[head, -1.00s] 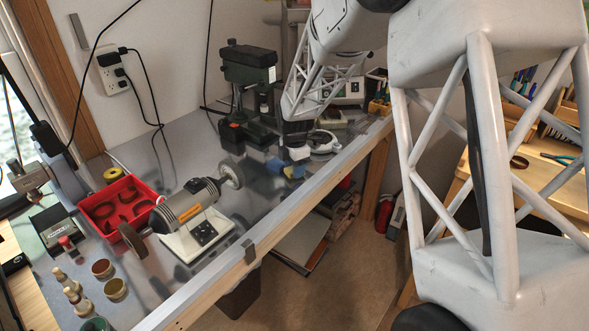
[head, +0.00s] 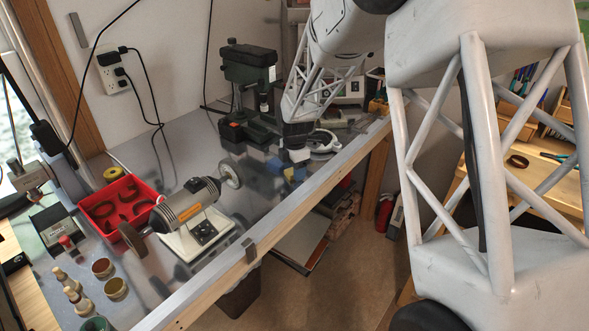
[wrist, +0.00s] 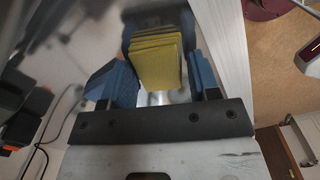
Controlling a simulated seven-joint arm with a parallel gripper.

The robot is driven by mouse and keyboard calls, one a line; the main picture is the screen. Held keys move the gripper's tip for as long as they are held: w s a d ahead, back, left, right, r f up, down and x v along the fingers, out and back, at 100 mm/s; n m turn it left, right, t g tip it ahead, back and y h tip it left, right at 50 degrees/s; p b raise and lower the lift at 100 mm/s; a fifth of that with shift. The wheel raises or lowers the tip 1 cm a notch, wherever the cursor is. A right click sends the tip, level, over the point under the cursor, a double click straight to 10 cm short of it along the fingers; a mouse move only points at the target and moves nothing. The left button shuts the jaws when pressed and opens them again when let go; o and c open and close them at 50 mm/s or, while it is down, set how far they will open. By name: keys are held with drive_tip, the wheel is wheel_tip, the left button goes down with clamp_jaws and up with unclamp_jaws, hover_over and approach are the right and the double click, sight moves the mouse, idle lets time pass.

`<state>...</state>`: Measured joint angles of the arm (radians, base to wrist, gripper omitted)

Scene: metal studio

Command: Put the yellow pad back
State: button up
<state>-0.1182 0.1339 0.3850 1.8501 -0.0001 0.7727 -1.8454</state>
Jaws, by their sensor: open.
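The yellow pad (wrist: 158,62) is a thick stack of layered yellow sheets in the wrist view. It sits between the two blue fingers of my gripper (wrist: 160,85), with a visible gap at the right finger and a narrower one at the left. My gripper is open. In the head view my gripper (head: 287,170) is low over the bench near its front edge, and the pad is too small and covered there to make out well. A dark blue-grey shape (wrist: 150,17) lies just beyond the pad; I cannot tell whether they touch.
The grey metal bench (head: 262,212) has a bare strip in front of the bench grinder (head: 190,212). A red tray (head: 108,190) stands left of the grinder.

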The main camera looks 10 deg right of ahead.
wheel_tip(320, 180, up, 12)
drive_tip(key=shift+r, duration=0.15)
idle(0.6)
idle(0.6)
drive_tip(key=s+d+r+m, duration=0.2)
drive_tip(key=s+r+m, duration=0.15)
drive_tip(key=s, duration=0.35)
drive_tip(key=s+d+r+m+t, duration=0.1)
drive_tip(key=s+d+r+m, duration=0.2)
drive_tip(key=s, duration=0.4)
drive_tip(key=s+d+r+m, duration=0.1)
drive_tip(key=s+r+m, duration=0.2)
drive_tip(key=s+m, duration=0.3)
drive_tip(key=s+d+f+m, duration=0.1)
drive_tip(key=s+m, duration=0.4)
drive_tip(key=s, duration=0.6)
drive_tip(key=s+d+m+t, duration=0.1)
drive_tip(key=s+m, duration=0.4)
drive_tip(key=s, duration=0.6)
drive_tip(key=shift+s+d+f+t, duration=0.3)
drive_tip(key=shift+d+f, duration=0.05)
drive_tip(key=shift+d, duration=0.15)
